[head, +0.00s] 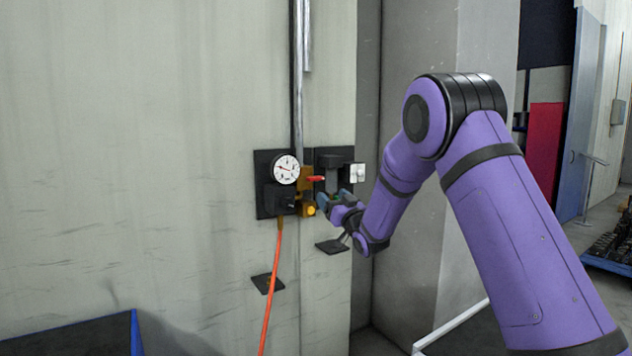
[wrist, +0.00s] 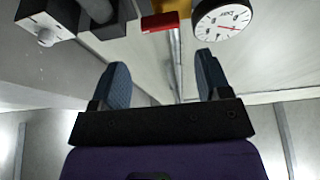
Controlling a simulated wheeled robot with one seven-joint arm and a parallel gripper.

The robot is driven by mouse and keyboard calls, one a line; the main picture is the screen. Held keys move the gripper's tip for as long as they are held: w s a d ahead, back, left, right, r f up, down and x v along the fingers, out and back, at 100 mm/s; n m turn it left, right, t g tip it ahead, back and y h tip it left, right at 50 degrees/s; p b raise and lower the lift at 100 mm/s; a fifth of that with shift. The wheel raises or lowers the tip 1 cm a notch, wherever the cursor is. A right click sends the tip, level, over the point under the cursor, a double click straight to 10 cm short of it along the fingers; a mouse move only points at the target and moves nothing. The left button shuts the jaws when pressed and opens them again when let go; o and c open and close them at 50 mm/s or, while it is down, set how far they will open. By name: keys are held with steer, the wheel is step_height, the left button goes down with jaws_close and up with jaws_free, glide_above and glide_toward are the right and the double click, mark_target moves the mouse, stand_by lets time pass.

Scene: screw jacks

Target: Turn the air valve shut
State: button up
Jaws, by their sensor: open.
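The air valve's red lever (head: 316,178) sticks out sideways to the right from the brass valve body (head: 307,186), on a dark wall plate beside the pressure gauge (head: 286,169). My gripper (head: 322,199) is just below and to the right of the lever, apart from it. In the wrist view the two blue-grey fingers of my gripper (wrist: 162,70) are spread apart with nothing between them. The red lever (wrist: 160,22) shows beyond the fingertips at the top, with the gauge (wrist: 222,18) to its right. The valve body is mostly cut off there.
A grey pipe (head: 299,100) runs up the wall above the valve. An orange hose (head: 271,290) hangs below it. A white switch box (head: 357,173) sits right of the lever. Small dark ledges (head: 268,284) jut from the wall below. Wall to the left is bare.

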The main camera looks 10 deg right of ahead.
mark_target(317, 180)
steer(key=x, duration=0.9)
steer(key=shift+w+a+r, duration=0.1)
steer(key=shift+w+r, duration=0.05)
steer(key=shift+w, duration=0.2)
steer(key=c, duration=0.6)
